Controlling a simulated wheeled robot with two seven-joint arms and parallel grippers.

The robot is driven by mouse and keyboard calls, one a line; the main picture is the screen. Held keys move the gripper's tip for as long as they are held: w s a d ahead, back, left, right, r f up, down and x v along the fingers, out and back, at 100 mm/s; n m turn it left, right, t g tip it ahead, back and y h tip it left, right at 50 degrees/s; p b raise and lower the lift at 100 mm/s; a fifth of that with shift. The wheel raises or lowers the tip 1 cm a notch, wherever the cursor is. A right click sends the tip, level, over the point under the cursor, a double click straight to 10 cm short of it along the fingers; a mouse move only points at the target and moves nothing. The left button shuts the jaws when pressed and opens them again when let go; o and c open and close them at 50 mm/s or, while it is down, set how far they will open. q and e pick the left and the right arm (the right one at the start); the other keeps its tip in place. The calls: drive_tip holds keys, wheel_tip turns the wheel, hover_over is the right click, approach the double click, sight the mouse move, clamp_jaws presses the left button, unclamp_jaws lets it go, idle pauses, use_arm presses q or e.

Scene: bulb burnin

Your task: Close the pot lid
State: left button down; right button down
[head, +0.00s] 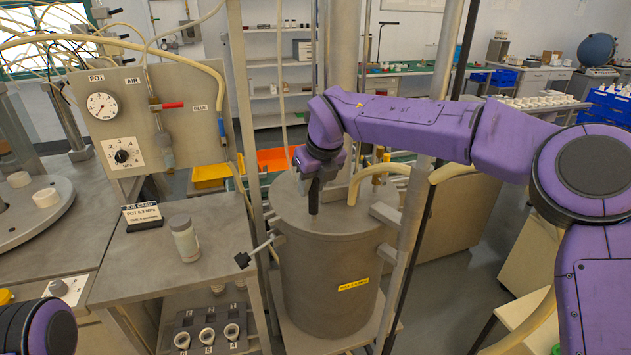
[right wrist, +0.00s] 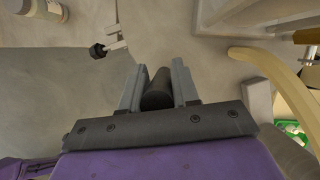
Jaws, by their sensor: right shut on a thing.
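The pot (head: 322,275) is a tall grey metal cylinder in the middle of the head view. Its flat grey lid (head: 345,215) appears to lie level on top; I cannot tell whether any gap is left at the rim. My right gripper (head: 313,185) points down over the left part of the lid. It is shut on a dark upright cylindrical handle, which shows between the two grey fingers in the right wrist view (right wrist: 157,90). A clamp with a black knob (head: 243,260) sticks out at the pot's left rim; it also shows in the right wrist view (right wrist: 98,51). My left gripper is out of view.
A pale hose (head: 372,172) curves onto the lid's right side. Metal posts (head: 408,240) stand close around the pot. To the left, a bench holds a jar (head: 184,238), a job card (head: 142,216) and a gauge panel (head: 150,115).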

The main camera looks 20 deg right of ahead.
drive_tip(key=shift+s+f, duration=0.1)
drive_tip(key=shift+f, duration=0.05)
drive_tip(key=c, duration=0.9)
unclamp_jaws()
drive_tip(key=shift+a, duration=0.15)
drive_tip(key=shift+r, duration=0.2)
drive_tip(key=shift+s+r, duration=0.1)
drive_tip(key=shift+r, duration=0.2)
drive_tip(key=b+v, duration=0.1)
drive_tip(key=v, duration=0.8)
drive_tip(key=shift+s+r, duration=0.15)
drive_tip(key=shift+r, duration=0.2)
drive_tip(key=shift+s+f, duration=0.1)
